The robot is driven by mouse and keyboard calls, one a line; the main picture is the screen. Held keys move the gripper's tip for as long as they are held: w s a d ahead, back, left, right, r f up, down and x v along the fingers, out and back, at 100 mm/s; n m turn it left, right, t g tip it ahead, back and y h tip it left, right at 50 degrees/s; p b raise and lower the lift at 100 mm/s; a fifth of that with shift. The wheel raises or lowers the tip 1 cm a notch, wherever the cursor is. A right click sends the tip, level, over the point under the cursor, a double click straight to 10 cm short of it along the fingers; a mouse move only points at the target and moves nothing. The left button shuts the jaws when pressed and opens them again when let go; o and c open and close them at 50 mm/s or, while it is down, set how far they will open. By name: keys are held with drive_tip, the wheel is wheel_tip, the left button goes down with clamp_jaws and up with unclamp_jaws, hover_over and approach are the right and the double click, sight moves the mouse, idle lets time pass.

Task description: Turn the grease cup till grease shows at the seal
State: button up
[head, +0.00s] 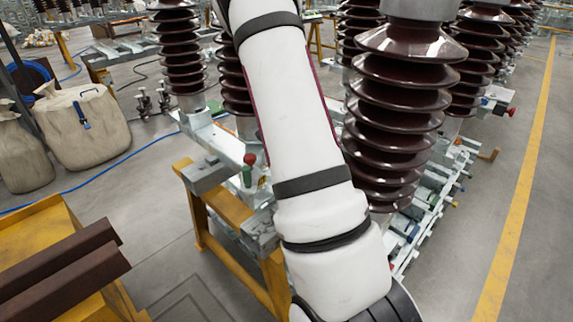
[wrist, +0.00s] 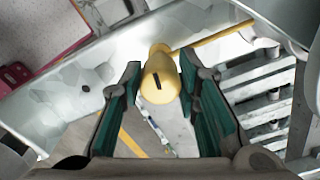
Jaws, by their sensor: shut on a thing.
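A yellow grease cup (wrist: 160,82) with a dark slot on its face sits between the two green-padded fingers of my gripper (wrist: 161,92) in the wrist view. My gripper is shut on the cup. A rounded yellow top of it lies against a pale metal beam (wrist: 90,78). I cannot make out the seal, and no grease can be told apart on the pale metal. In the head view my arm runs down the middle and hides the cup; my gripper is not seen there.
Brown ribbed insulators (head: 395,125) stand close to the right of my arm on metal frames. A yellow stand (head: 205,225) and a red-topped green fitting (head: 248,168) are left of it. Pale bags (head: 82,125) sit far left. Floor is clear at right, along a yellow line (head: 517,205).

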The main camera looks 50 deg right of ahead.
drive_tip(key=o, duration=1.2)
drive_tip(key=shift+c, duration=0.2)
drive_tip(key=shift+r, duration=0.1)
wheel_tip(320, 180, up, 12)
